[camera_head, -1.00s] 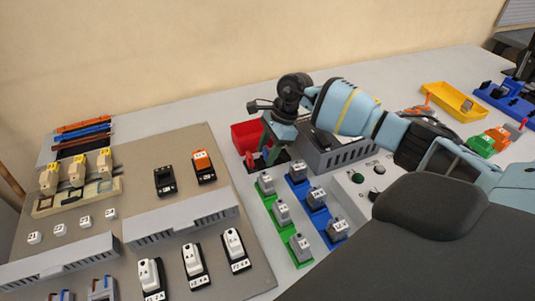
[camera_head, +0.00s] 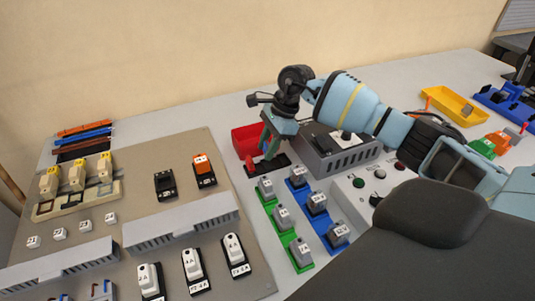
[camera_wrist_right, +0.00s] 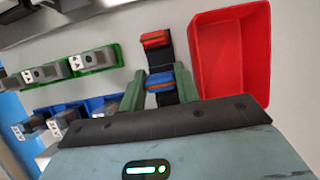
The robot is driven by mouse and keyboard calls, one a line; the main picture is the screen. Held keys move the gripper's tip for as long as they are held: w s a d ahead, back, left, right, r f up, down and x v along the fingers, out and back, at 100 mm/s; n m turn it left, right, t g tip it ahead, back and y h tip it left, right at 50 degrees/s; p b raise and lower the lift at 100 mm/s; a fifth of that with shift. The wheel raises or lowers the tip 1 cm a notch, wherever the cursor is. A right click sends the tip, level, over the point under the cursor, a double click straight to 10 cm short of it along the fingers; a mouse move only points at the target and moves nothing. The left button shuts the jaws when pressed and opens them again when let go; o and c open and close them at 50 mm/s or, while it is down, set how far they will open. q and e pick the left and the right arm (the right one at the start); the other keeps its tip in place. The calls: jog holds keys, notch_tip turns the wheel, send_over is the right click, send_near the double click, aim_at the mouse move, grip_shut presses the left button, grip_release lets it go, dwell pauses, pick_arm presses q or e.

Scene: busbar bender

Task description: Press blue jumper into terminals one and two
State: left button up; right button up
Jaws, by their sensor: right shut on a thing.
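My right gripper (camera_head: 268,150) is low over a black holder (camera_head: 281,163) beside the red bin. In the right wrist view, its green fingers (camera_wrist_right: 159,87) are shut on the blue jumper (camera_wrist_right: 160,79). The jumper is at the black holder strip (camera_wrist_right: 167,58); I cannot tell whether it is clear of it. A red jumper (camera_wrist_right: 156,39) sits at the strip's other end. Cream blocks with yellow tops (camera_head: 77,174) stand on the board at the left. I cannot tell which terminals are one and two. My left gripper is out of view.
A red bin (camera_head: 246,137) stands right by the gripper. A grey vented box (camera_head: 345,158) is on its right. Grey blocks on green (camera_head: 287,236) and blue (camera_head: 322,222) strips stand in front. The brown board (camera_head: 135,165) carries switches and grey ducts.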

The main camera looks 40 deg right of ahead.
aim_at(267, 144)
notch_tip(267, 144, up, 7)
jog(key=shift+f, duration=0.2)
dwell(0.4)
